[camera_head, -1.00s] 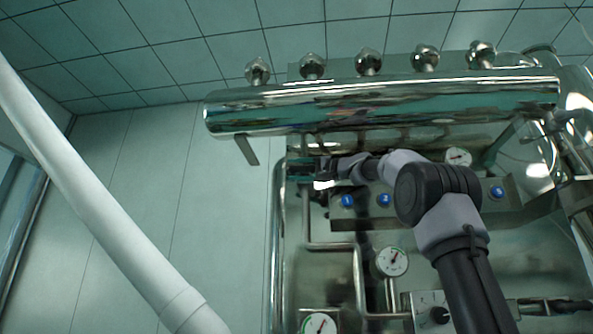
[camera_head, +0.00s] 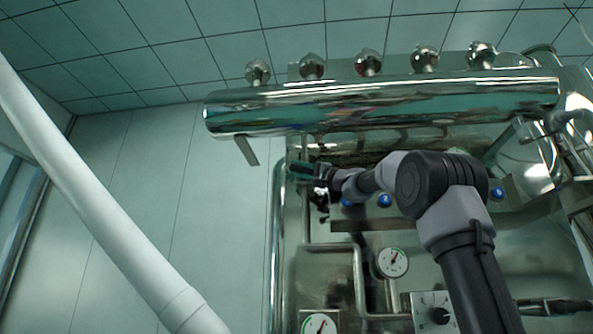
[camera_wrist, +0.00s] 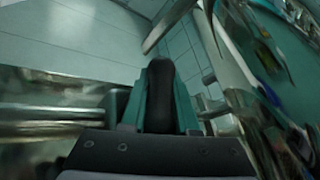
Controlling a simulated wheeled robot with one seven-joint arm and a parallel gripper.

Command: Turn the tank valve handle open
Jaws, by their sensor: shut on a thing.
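My gripper (camera_head: 303,172) is at the left end of the steel equipment, just below the large horizontal cylinder (camera_head: 380,106). In the wrist view my gripper (camera_wrist: 160,100) has its teal fingers closed on both sides of a black, round-ended valve handle (camera_wrist: 159,90). The handle stands between the fingers and touches them. Its lower part is hidden behind the dark gripper body. In the head view the handle cannot be made out clearly behind my gripper and wrist.
Blue round buttons (camera_head: 384,200) and a pressure gauge (camera_head: 392,262) are on the panel below my arm. A steel pipe (camera_head: 357,285) runs beside the gauge. A thick white pipe (camera_head: 95,205) slants across the left. The space before the tiled wall (camera_head: 215,200) is clear.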

